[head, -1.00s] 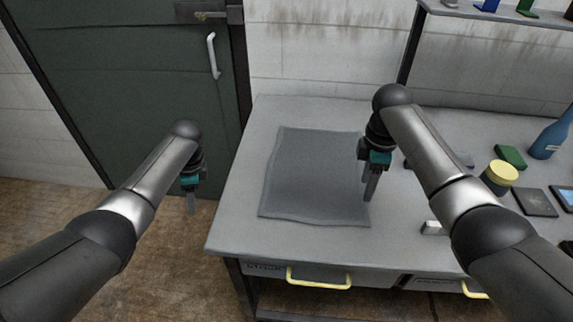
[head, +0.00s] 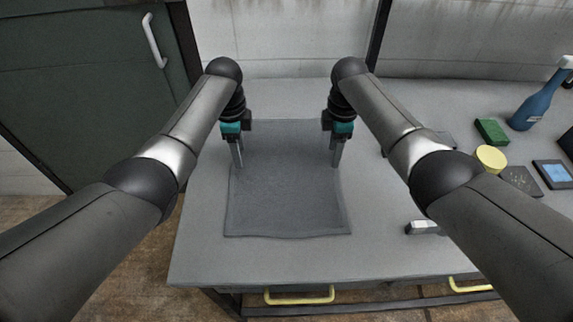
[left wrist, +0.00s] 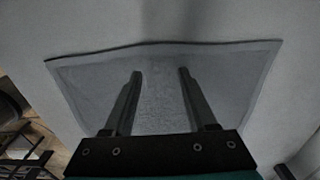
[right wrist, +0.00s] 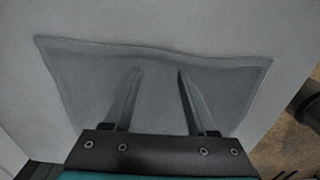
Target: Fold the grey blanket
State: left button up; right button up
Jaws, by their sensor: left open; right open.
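The grey blanket (head: 285,200) lies flat and spread out on the light grey table, its near edge slightly wavy. It also shows in the left wrist view (left wrist: 160,85) and the right wrist view (right wrist: 155,90). My left gripper (head: 239,166) is open and empty over the blanket's left side. My right gripper (head: 336,166) is open and empty over its right side. Both point down. Their fingers (left wrist: 160,72) and (right wrist: 158,70) stand apart with only blanket behind them; I cannot tell whether the tips touch it. My arms hide parts of the blanket's far corners.
The table (head: 210,255) is clear in front of the blanket. To the right are a white-and-dark block (head: 424,228), a yellow-lidded jar (head: 491,158), a green block (head: 492,131), a blue spray bottle (head: 540,98) and a tablet-like device (head: 553,174). A wall stands behind.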

pick_arm(q)
jog(key=shift+f, duration=1.8)
pick_arm(e)
jog(key=shift+f, duration=1.8)
pick_arm(q)
jog(key=shift+f, duration=0.25)
pick_arm(e)
jog(key=shift+f, duration=0.25)
pick_arm(q)
grip_shut()
pick_arm(e)
grip_shut()
pick_arm(q)
jog(key=shift+a+r, duration=0.1)
pick_arm(e)
jog(key=shift+r, duration=0.15)
